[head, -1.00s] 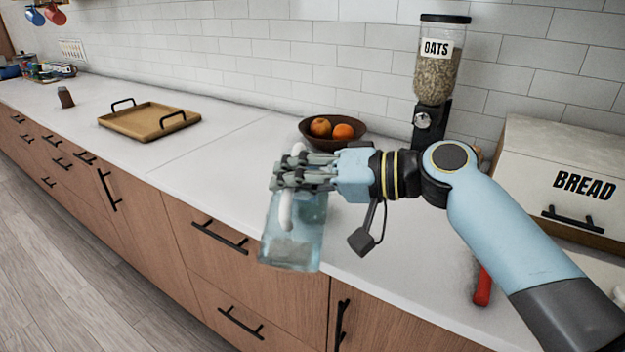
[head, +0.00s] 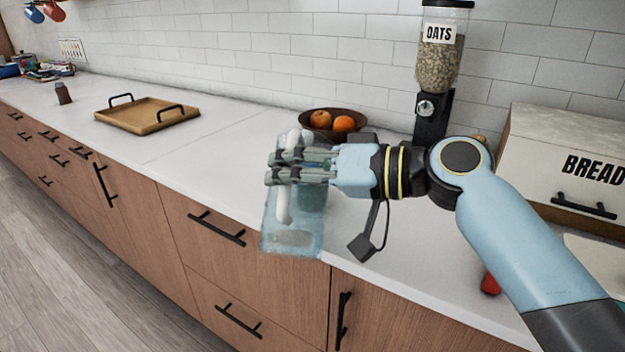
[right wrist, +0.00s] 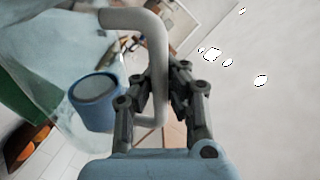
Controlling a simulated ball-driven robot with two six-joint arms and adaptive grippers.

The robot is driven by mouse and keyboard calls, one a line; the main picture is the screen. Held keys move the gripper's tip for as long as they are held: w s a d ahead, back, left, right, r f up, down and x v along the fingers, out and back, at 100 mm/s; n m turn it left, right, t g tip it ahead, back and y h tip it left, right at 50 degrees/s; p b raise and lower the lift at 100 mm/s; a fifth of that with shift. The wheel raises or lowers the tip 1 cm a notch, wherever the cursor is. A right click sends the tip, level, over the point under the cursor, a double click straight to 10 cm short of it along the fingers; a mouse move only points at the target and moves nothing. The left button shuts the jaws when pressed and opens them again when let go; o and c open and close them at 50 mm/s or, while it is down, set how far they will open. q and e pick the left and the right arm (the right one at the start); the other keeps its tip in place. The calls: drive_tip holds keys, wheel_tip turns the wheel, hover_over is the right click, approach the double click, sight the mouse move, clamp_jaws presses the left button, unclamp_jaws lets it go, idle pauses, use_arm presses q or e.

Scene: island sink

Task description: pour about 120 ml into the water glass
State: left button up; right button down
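My right gripper (head: 283,170) is shut on the white handle (head: 284,205) of a clear bluish pitcher (head: 292,240). The pitcher looks close to upright near the counter's front edge, and its lower part overlaps the drawer fronts. In the right wrist view the fingers (right wrist: 160,92) close around the handle (right wrist: 155,50), with the translucent pitcher wall (right wrist: 55,45) at left. A blue cylinder (right wrist: 95,100) with a grey top shows there; I cannot tell what it is. The water level is unclear. I cannot make out the water glass. My left gripper is out of view.
A wooden tray (head: 147,117) with black handles lies on the left counter. A brown bowl (head: 345,134) of oranges, an oats dispenser (head: 436,75) and a bread box (head: 565,150) stand behind my right arm. A red object (head: 490,284) lies near it. The counter between tray and pitcher is clear.

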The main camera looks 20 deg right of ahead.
sight(283, 204)
drive_tip(key=s+n+b, duration=0.1)
drive_tip(key=b, duration=0.2)
drive_tip(key=s+a+f+n+t+b, duration=0.1)
drive_tip(key=n+b, duration=0.1)
drive_tip(key=b, duration=0.1)
drive_tip(key=s+a+f+n+b, duration=0.1)
drive_tip(key=b, duration=0.1)
drive_tip(key=shift+s+f+b, duration=0.2)
drive_tip(key=shift+f+b, duration=0.05)
drive_tip(key=shift+b, duration=0.15)
drive_tip(key=f+n+b, duration=0.1)
drive_tip(key=b, duration=0.2)
drive_tip(key=s+f+n+b, duration=0.1)
drive_tip(key=b, duration=0.2)
drive_tip(key=a+f+n+t+b, duration=0.1)
drive_tip(key=n+b, duration=0.1)
drive_tip(key=b, duration=0.1)
drive_tip(key=shift+s+f+y, duration=0.25)
drive_tip(key=shift+y, duration=0.15)
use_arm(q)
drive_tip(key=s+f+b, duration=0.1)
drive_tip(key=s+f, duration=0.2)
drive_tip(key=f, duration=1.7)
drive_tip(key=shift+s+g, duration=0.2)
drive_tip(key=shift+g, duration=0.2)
use_arm(e)
drive_tip(key=shift+s+f+n, duration=0.1)
drive_tip(key=shift+n, duration=0.3)
